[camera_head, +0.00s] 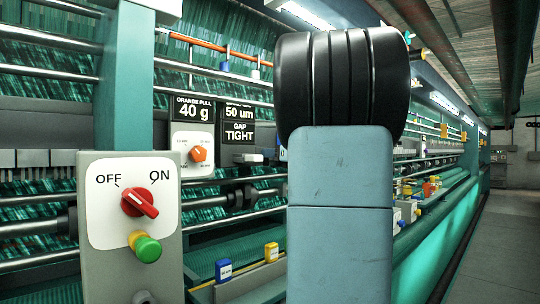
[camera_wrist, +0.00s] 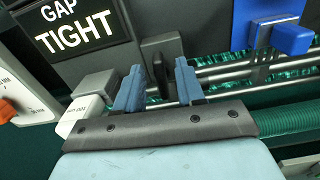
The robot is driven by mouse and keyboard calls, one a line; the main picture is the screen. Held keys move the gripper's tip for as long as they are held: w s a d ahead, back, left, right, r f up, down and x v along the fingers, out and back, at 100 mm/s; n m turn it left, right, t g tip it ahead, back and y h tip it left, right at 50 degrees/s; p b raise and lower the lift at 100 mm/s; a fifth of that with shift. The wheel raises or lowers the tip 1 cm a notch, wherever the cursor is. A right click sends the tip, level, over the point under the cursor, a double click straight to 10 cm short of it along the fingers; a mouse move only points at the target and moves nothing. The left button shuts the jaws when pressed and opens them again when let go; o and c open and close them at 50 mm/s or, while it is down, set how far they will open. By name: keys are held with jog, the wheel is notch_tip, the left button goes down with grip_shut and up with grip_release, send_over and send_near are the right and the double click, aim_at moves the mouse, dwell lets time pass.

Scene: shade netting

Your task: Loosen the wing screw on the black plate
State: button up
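The black plate (camera_wrist: 165,46) is a dark block below and right of the GAP TIGHT sign in the wrist view. A narrow dark upright piece (camera_wrist: 159,75), which looks like the wing screw, shows in front of it, between my fingers in the picture. My gripper (camera_wrist: 160,66) is open, with its two blue fingers apart on either side of this piece. I cannot tell whether the fingertips reach around it or stop short of it.
The GAP TIGHT sign (camera_wrist: 80,32) is close at upper left. A white block (camera_wrist: 82,117) sits left of the fingers, and a blue clamp (camera_wrist: 291,39) is at upper right. Metal rods run behind. In the head view, an OFF/ON box (camera_head: 130,235) stands at left.

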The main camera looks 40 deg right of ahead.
jog(key=shift+w+a, duration=0.1)
jog(key=shift+w, duration=0.6)
grip_shut()
